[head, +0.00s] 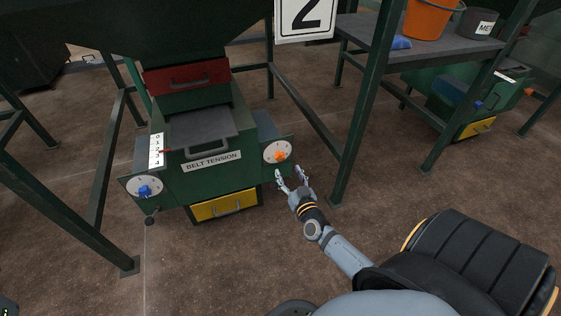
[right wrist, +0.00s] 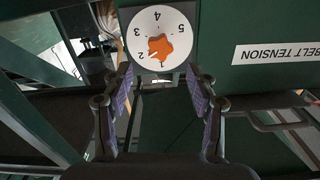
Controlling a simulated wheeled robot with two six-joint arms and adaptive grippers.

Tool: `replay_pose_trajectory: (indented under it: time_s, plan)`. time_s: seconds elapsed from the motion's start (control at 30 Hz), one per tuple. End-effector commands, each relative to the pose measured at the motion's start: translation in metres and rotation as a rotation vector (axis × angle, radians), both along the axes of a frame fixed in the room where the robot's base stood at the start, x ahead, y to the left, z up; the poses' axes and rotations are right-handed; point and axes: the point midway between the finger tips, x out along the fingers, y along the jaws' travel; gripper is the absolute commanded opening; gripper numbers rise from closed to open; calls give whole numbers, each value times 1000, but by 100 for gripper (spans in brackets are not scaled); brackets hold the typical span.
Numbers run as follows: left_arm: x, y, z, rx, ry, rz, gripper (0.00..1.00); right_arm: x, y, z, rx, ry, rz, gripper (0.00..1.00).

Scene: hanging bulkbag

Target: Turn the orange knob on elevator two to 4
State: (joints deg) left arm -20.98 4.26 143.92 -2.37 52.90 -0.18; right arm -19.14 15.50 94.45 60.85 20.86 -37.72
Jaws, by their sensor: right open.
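The orange knob (head: 280,156) sits on a round white dial (head: 270,149) on the right side of the green machine under the "2" sign (head: 305,14). In the right wrist view, which is upside down, the orange knob (right wrist: 160,48) has its white pointer near 2. The dial (right wrist: 183,27) shows numbers 1 to 5. My right gripper (head: 291,176) is open and empty, just below and in front of the knob. Its two fingers (right wrist: 160,100) stand either side of the space in front of the dial, apart from the knob.
A blue knob (head: 145,190) is on a left dial, with a scale (head: 156,149) above it. A "BELT TENSION" label (head: 212,161), grey handle (head: 206,150) and yellow drawer (head: 223,206) are between. A green frame leg (head: 356,125) stands right of my gripper.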

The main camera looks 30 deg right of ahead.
Motion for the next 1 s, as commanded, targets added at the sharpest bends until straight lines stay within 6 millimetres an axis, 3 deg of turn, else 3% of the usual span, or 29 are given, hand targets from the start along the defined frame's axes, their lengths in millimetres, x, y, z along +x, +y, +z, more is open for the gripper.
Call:
replay_pose_trajectory:
  time_s: [0.2, 0.33, 0.5, 0.73, 1.0]
  plan:
    - [1, -1, -19, 2, 1, 10, 40, 47, -11, -4, -2, -3, 1, 58]
    - [2, -1, -25, 3, 2, 15, 40, 67, -16, -3, -1, -1, 0, 58]
    - [2, -2, -28, 5, 3, 18, 40, 79, -19, -2, -2, 0, 0, 58]
    - [2, -1, -27, 5, 4, 18, 40, 80, -19, -1, -2, 1, 1, 58]
    - [2, -1, -27, 3, 3, 18, 40, 79, -19, -1, -2, 1, 1, 25]
